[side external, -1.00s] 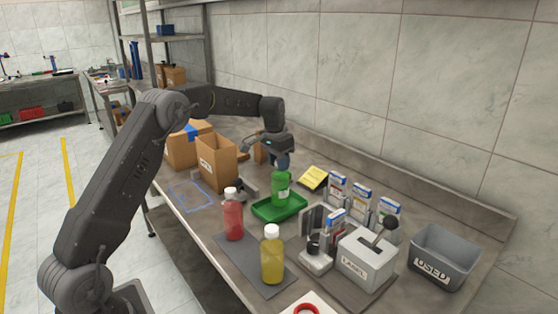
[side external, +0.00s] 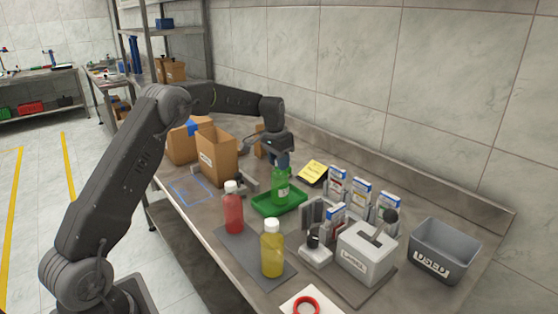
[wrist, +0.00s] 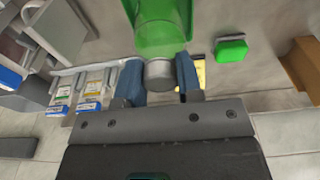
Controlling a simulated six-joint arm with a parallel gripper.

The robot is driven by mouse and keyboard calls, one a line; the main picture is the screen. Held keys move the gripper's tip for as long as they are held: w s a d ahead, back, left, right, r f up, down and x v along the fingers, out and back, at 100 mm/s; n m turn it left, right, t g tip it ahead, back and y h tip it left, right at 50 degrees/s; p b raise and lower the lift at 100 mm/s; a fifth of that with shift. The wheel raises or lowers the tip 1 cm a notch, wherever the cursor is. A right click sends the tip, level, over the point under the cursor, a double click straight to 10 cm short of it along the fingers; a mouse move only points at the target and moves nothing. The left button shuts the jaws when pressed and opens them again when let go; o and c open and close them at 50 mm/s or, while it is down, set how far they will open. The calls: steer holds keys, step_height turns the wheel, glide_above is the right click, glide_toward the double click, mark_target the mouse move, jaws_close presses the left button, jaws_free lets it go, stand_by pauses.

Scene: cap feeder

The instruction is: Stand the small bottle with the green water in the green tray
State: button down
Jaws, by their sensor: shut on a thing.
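The small bottle with green water (side external: 280,188) stands upright over the green tray (side external: 263,209), with its base at the tray floor. I cannot tell whether it touches. My gripper (side external: 281,160) is above it, shut on the bottle's top. In the wrist view, the blue fingers of my gripper (wrist: 160,77) sit on both sides of the grey cap.
A red bottle (side external: 233,210) and a yellow bottle (side external: 272,252) stand on a dark mat in front of the tray. Boxes on stands (side external: 361,195), a label device (side external: 367,255) and a grey USED bin (side external: 445,252) are to the right. A cardboard box (side external: 216,158) is left.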

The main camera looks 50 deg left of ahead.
steer(key=c, duration=0.7)
jaws_free()
steer(key=shift+c, duration=0.4)
steer(key=shift+c, duration=1.4)
steer(key=shift+r, duration=0.1)
steer(key=shift+r, duration=5.45)
